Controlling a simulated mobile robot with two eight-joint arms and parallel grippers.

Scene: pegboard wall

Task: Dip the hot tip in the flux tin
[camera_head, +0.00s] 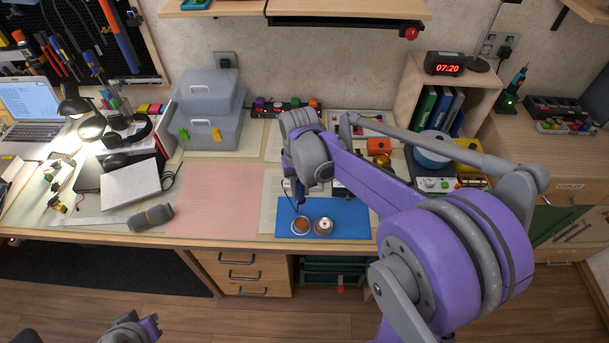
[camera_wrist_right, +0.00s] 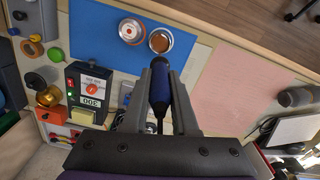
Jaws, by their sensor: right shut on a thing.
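My right gripper (camera_wrist_right: 158,108) is shut on the blue-and-black handle of a soldering iron (camera_wrist_right: 160,88). In the head view the right gripper (camera_head: 302,178) is above the back left part of the blue mat, with the dark iron (camera_head: 300,194) pointing down. An open round tin with amber-brown contents (camera_head: 301,225), which looks like the flux tin, stands on the mat just below the iron; it also shows in the right wrist view (camera_wrist_right: 160,41). I cannot tell whether the tip touches it. My left gripper (camera_head: 135,329) is low at the bottom left, partly cut off, away from the table.
The pink mat (camera_head: 215,198) to the left is bare.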

